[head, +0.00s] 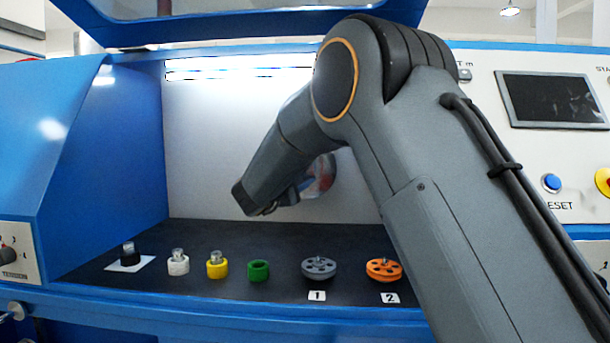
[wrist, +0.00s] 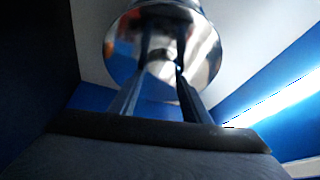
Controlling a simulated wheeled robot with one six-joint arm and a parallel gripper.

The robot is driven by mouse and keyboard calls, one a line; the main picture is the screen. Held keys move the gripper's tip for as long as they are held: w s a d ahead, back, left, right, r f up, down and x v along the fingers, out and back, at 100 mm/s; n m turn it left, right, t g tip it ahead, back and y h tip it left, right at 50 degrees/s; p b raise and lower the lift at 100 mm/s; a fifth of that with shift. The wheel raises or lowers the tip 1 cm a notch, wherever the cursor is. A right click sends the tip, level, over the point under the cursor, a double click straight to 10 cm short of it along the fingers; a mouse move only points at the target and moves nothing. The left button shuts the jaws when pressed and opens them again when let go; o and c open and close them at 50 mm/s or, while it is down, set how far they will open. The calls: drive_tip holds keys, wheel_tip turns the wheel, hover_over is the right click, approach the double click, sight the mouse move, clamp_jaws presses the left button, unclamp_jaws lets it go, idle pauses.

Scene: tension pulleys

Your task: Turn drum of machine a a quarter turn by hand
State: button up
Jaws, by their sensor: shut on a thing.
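The drum (head: 322,176) is a shiny, mirror-like metal round at the back wall of the blue machine's bay, partly hidden by my arm. In the wrist view the drum (wrist: 203,62) fills the top middle, with a wide polished face and a narrower part behind. My gripper (wrist: 162,62) reaches up to it, its two dark fingers on either side of a small bright part at the drum's middle, shut on it. In the head view my gripper (head: 302,185) is mostly hidden behind my wrist.
On the dark bay floor stand a black piece (head: 128,255) on a white card, white (head: 178,263), yellow (head: 217,266) and green (head: 258,270) rollers, a grey pulley (head: 318,267) and an orange pulley (head: 383,269). A screen (head: 550,100) and blue button (head: 551,183) are at right.

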drive_tip(key=m, duration=0.2)
drive_tip(key=m+g, duration=0.1)
drive_tip(key=m, duration=0.1)
drive_tip(key=shift+g+y, duration=0.3)
drive_tip(key=shift+y, duration=0.1)
drive_tip(key=shift+m, duration=0.3)
drive_tip(key=o, duration=1.5)
drive_tip(key=v, duration=0.7)
drive_tip(key=shift+s+a, duration=0.2)
drive_tip(key=shift+s, duration=0.2)
